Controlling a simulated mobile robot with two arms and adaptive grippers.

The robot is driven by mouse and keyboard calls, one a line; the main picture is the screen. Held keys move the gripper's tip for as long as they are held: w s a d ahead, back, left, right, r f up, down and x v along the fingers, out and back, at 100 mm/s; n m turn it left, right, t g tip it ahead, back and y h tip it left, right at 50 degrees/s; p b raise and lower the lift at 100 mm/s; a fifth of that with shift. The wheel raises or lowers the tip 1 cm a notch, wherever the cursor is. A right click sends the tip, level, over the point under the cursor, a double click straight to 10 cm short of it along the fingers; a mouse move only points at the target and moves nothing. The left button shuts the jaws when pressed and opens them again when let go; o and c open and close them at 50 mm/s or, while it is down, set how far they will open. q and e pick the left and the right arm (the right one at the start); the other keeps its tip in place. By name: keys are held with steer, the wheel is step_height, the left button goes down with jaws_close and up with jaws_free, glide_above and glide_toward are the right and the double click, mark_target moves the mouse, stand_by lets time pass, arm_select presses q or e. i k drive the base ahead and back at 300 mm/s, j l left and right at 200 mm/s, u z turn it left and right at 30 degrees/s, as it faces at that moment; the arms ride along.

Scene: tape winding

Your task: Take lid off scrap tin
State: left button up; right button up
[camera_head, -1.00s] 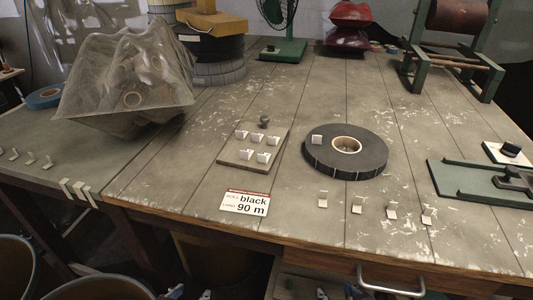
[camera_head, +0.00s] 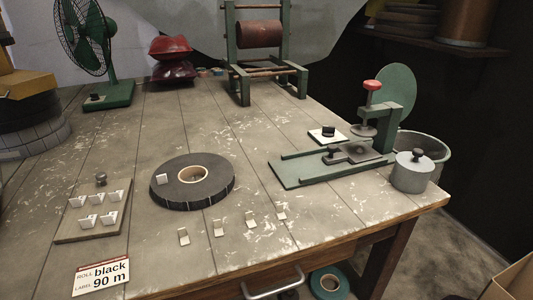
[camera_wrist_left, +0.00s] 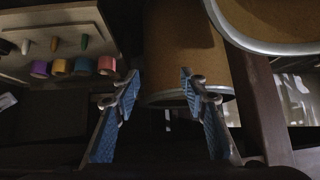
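A small grey tin (camera_head: 411,178) stands upright at the right front corner of the bench in the head view, taken to be the scrap tin. My left gripper (camera_wrist_left: 158,88) is open and empty in the left wrist view, low near brown bins with metal rims, away from the tin. Neither gripper shows in the head view now. My right gripper is not in view.
A green press (camera_head: 385,125) with a red knob stands just behind the tin, and a grey bucket (camera_head: 432,147) is behind it. A black tape roll (camera_head: 215,190), white clips and a label card (camera_head: 101,277) lie leftward. The front right bench strip is mostly clear.

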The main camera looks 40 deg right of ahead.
mark_target(415, 161)
steer(key=z, duration=2.1)
steer(key=l, duration=0.1)
